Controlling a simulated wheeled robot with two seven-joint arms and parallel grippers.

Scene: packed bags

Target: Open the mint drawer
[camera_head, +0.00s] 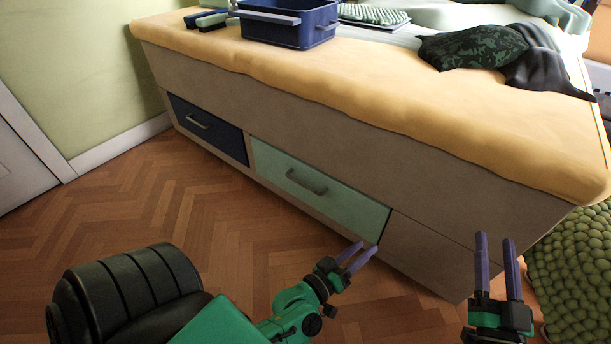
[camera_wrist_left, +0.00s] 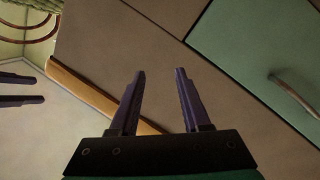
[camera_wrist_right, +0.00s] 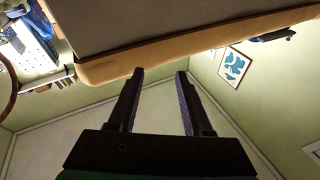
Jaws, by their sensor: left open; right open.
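The mint drawer (camera_head: 325,192) is set in the lower front of the bed base, with a grey bar handle (camera_head: 307,182). It appears shut, its front flush with the base. In the left wrist view, part of the mint drawer (camera_wrist_left: 250,50) and its handle (camera_wrist_left: 294,95) show at the right. My left gripper (camera_head: 358,253) is open and empty, near the drawer's lower right corner and apart from the handle. My right gripper (camera_head: 495,240) is open and empty, further right, in front of the plain part of the base. The right wrist view shows nothing between its fingers (camera_wrist_right: 160,75).
A navy drawer (camera_head: 208,126) sits left of the mint one. A green knobbly rug (camera_head: 575,265) lies at right. The wooden floor (camera_head: 180,215) before the drawers is clear.

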